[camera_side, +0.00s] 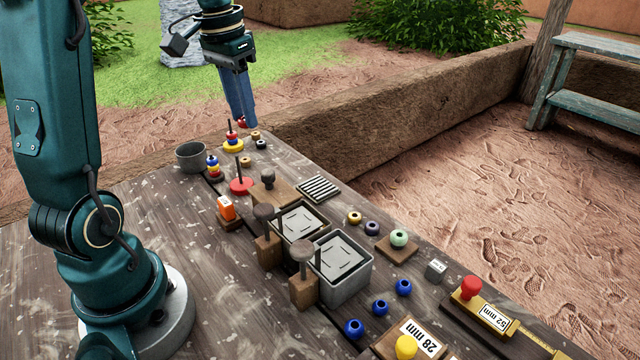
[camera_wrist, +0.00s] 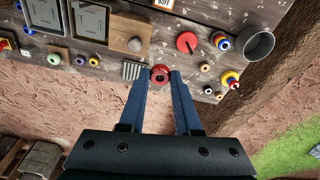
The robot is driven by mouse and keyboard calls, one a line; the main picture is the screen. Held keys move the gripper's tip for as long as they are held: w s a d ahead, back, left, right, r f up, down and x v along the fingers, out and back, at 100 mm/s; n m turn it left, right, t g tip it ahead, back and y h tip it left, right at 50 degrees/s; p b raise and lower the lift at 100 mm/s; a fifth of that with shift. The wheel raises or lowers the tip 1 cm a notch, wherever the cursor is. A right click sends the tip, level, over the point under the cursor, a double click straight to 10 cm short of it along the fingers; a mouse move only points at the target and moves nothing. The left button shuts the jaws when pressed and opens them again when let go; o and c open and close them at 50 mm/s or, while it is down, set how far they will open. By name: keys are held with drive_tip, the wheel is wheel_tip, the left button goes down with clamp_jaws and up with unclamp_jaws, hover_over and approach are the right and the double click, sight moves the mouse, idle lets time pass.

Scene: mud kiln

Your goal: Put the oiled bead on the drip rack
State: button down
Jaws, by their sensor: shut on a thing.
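My gripper (camera_side: 241,119) is shut on a red bead (camera_wrist: 160,74), which sits between the blue fingertips in the wrist view. In the side view it is a small red spot (camera_side: 241,123) at the fingertips, partly hidden by them, near the far end of the table. The pictures do not show clearly whether it is oiled. The drip rack (camera_side: 318,189) looks like a small dark plate with pale parallel bars, lying flat near the table's right edge with nothing on it. It also shows in the wrist view (camera_wrist: 131,69), just left of the held bead.
Bead stacks on pins (camera_side: 233,146), a red disc with a pin (camera_side: 240,186) and a grey cup (camera_side: 191,157) stand at the far end. Two square basins (camera_side: 343,270) and knobbed wooden blocks (camera_side: 303,290) stand nearer. Loose beads (camera_side: 354,217) lie right of the basins.

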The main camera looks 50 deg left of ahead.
drive_tip(key=w+a+f, duration=0.4)
drive_tip(key=w+f, duration=0.1)
hover_over(318, 186)
drive_tip(key=f, duration=0.7)
drive_tip(key=shift+s, duration=0.2)
drive_tip(key=shift+f, duration=2.1)
drive_tip(key=shift+f, duration=0.15)
drive_tip(key=c, duration=0.6)
unclamp_jaws()
